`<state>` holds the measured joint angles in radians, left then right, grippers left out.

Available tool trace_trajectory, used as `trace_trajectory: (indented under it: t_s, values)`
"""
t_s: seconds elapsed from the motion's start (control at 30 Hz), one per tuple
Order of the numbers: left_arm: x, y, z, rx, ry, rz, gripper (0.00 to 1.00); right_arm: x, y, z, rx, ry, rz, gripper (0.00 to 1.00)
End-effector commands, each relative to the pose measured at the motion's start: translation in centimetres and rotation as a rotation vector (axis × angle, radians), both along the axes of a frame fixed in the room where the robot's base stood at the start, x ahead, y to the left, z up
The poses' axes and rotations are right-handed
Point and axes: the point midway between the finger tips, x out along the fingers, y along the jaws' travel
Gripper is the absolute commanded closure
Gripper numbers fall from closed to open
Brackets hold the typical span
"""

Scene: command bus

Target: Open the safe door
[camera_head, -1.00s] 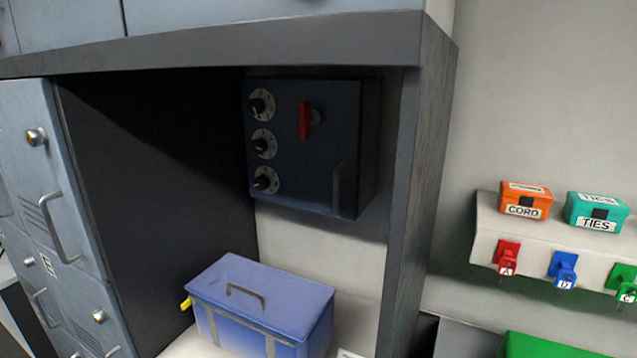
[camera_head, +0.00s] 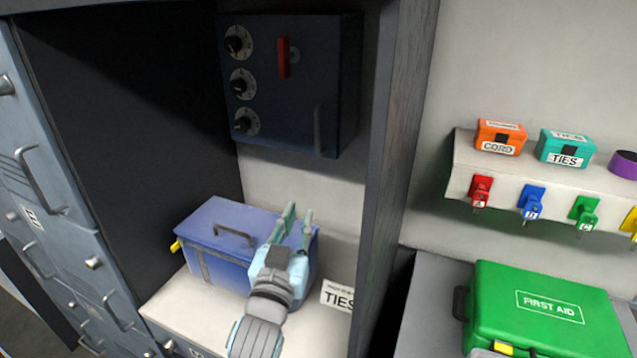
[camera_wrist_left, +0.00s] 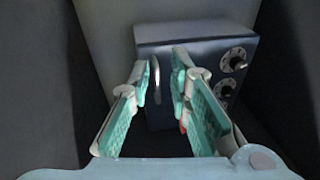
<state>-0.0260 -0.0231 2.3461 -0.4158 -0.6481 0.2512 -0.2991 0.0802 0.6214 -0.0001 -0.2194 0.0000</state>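The dark blue safe (camera_head: 283,105) hangs in the shadowed recess with its door shut. Its door carries a column of three dials (camera_head: 240,83), a red lever (camera_head: 284,58) standing vertical, and a vertical grey handle (camera_head: 318,128) at lower right. My left gripper (camera_head: 298,212) is below the safe, in front of the blue box, with its fingers pointing up, apart and empty. In the left wrist view the safe (camera_wrist_left: 190,45) lies beyond the spread fingers (camera_wrist_left: 160,70), and its handle (camera_wrist_left: 155,82) shows between them. A finger partly hides the red lever there. My right gripper is out of view.
A blue box (camera_head: 210,250) sits on the recess's lower shelf beside a TIES label (camera_head: 338,296). A grey post (camera_head: 385,180) bounds the recess at right. Lockers (camera_head: 50,200) stand at left. A green first aid case (camera_head: 545,310) lies at right.

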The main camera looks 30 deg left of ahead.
Motion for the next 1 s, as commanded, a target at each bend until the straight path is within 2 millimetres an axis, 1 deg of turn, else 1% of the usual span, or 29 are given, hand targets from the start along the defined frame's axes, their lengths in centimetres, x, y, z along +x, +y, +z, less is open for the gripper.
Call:
trace_trajectory:
  t_s: [0.03,0.1,0.13,0.2,0.27,0.37,0.6,0.7,0.83,1.0]
  values:
    - [0.4,-0.2,2.9,0.011,-0.096,-0.001,0.82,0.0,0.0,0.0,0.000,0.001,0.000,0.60]
    - [0.6,-0.6,5.9,0.028,-0.203,-0.003,0.82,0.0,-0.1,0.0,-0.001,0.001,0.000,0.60]
    - [0.6,-0.7,6.7,0.033,-0.230,-0.004,0.82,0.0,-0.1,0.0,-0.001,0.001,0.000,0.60]
    - [0.9,-0.7,7.8,0.041,-0.261,-0.006,0.82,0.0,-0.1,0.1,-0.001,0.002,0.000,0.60]
    - [1.5,-0.6,8.2,0.042,-0.266,-0.007,0.82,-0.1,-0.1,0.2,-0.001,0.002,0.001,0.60]
    - [3.1,-0.2,8.9,0.043,-0.265,-0.007,0.82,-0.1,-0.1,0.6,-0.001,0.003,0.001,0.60]
    - [8.5,1.2,11.2,0.043,-0.260,-0.007,0.82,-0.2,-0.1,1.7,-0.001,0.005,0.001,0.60]
    - [10.5,1.7,12.0,0.042,-0.260,-0.008,0.82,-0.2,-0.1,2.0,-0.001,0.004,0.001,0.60]
    - [12.3,2.2,12.6,0.041,-0.258,-0.008,0.82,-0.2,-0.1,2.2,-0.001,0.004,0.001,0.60]
    - [13.3,2.5,13.0,0.041,-0.258,-0.008,0.82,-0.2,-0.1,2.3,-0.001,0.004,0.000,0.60]
